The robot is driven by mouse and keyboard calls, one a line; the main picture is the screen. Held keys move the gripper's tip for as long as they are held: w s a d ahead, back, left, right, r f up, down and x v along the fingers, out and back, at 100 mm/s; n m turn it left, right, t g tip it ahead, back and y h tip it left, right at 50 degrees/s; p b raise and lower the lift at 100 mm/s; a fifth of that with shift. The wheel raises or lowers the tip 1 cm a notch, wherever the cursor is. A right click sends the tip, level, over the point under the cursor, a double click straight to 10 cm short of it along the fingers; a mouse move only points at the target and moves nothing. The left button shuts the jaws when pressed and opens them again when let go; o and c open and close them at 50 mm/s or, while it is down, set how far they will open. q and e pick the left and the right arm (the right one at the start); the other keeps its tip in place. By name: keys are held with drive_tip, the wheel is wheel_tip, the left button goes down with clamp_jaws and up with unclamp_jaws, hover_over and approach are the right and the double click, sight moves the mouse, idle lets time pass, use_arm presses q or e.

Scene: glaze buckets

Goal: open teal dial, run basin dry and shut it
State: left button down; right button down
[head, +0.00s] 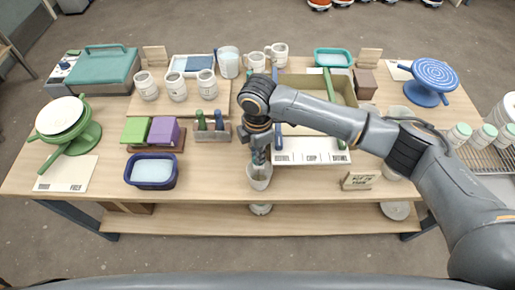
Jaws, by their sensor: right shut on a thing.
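My right gripper (259,154) points down at the front middle of the table. It is shut at the rim of a white cup (259,180); the exact contact is too small to make out. A teal basin (333,50) stands at the back right, and a navy basin (132,176) with pale liquid stands at the front left. I cannot make out a teal dial on either. My left gripper is not in view.
A teal lidded case (103,67) and several mugs (177,87) stand at the back. A green turntable (78,137) is at the left, a blue one (435,75) at the right. A small sign (358,181) stands right of the cup.

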drive_tip(key=n+p, duration=0.1)
drive_tip(key=n, duration=0.3)
drive_tip(key=shift+n, duration=0.4)
drive_tip(key=shift+s+d+n, duration=0.1)
drive_tip(key=shift+n, duration=2.4)
drive_tip(key=c, duration=1.4)
unclamp_jaws()
